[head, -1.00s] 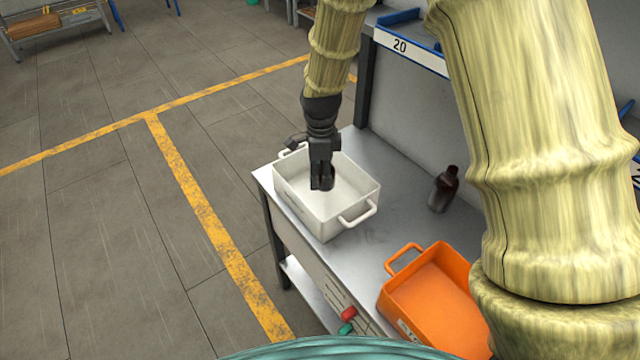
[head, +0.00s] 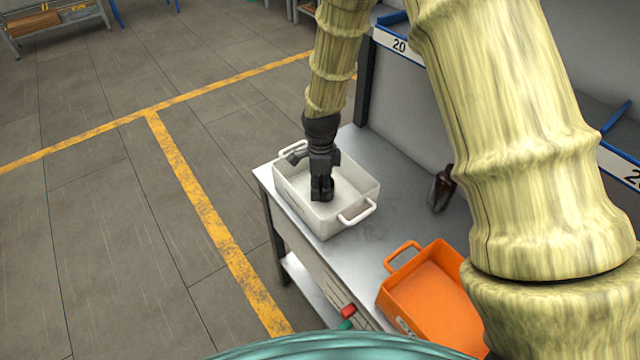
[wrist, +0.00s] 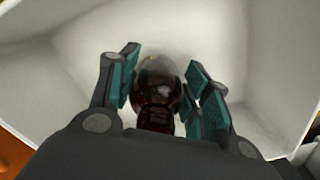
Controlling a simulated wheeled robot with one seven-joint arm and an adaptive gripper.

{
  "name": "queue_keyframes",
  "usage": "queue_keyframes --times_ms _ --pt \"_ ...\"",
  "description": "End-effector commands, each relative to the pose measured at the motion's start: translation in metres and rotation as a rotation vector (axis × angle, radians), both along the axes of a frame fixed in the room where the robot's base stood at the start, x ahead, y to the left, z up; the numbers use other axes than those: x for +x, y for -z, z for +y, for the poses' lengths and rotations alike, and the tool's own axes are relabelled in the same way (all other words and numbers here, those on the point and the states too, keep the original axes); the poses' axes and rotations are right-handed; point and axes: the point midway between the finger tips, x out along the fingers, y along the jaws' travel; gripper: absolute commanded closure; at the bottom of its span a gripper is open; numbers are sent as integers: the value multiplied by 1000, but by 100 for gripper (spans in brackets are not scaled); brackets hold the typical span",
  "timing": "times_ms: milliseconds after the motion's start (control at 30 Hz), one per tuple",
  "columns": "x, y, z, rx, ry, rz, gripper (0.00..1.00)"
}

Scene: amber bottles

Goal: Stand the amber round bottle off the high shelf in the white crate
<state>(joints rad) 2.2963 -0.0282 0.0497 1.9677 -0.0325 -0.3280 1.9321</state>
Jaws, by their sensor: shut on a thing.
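The white crate (head: 282,182) stands on the grey metal bench in the head view. My gripper (head: 321,198) points down into it. In the wrist view my gripper (wrist: 160,85) is shut on an amber round bottle (wrist: 158,92), with teal finger pads on both sides of it. The crate's pale floor and walls (wrist: 72,62) surround the bottle there. I cannot tell whether the bottle touches the crate floor. In the head view the bottle is mostly hidden by the gripper.
An orange crate (head: 400,294) is at the front right of the bench. A shelf edge labelled 20 (head: 398,46) is above the back. Bench between the crates is clear.

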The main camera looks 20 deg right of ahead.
Motion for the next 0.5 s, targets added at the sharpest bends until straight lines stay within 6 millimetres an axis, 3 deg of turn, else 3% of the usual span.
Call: queue_keyframes --times_ms 33,133,500 --pt "0 0 0 0 0 0 46" --pt "0 0 0 0 0 0 30" --pt "0 -2 0 0 0 0 30"
